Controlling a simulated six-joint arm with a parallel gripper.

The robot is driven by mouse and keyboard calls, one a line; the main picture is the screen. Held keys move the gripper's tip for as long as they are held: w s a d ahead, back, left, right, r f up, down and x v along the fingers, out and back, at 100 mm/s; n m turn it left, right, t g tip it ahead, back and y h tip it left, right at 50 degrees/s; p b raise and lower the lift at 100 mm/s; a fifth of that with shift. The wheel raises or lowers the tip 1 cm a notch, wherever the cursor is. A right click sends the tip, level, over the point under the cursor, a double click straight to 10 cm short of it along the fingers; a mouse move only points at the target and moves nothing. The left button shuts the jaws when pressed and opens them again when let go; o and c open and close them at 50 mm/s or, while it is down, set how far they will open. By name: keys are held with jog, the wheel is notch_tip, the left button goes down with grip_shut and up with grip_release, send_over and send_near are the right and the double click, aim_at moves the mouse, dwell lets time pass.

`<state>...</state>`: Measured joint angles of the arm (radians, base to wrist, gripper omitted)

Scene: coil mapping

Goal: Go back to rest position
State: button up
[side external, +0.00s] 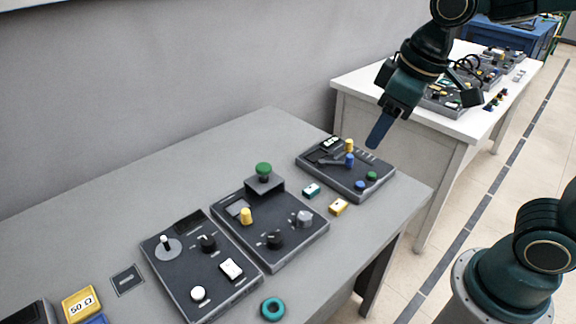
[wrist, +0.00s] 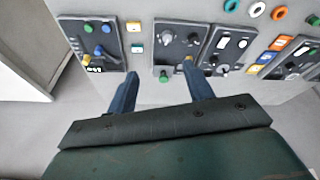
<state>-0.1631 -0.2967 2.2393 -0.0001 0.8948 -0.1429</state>
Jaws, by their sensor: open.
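My gripper (wrist: 162,92) is open and empty, its two blue fingers apart in the wrist view. In the side external view my gripper (side external: 379,130) hangs in the air above the right end of the grey table (side external: 120,205), close over the far-right control panel (side external: 333,185). That panel carries yellow, blue and green knobs. The middle control panel (side external: 285,238) has a green mushroom button (side external: 264,170), a yellow knob and grey and black knobs. The fingertips seem apart from everything. The side view shows the fingers overlapping, so their gap is hidden there.
Small teal (side external: 312,190) and yellow (side external: 339,207) blocks lie between the panels. A left panel (side external: 185,292), a teal ring (side external: 272,309) and a yellow "50 Ω" block (side external: 81,304) lie further left. A white table (side external: 440,125) with equipment stands behind. A grey wall (side external: 150,80) backs the table.

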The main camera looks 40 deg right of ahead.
jog(key=s+d+m+t, duration=0.2)
jog(key=s+d+m, duration=0.1)
jog(key=s, duration=0.7)
jog(key=shift+d+r+m+h, duration=0.15)
jog(key=shift+d+m+h, duration=0.15)
jog(key=shift+d, duration=0.5)
jog(key=shift+w, duration=0.1)
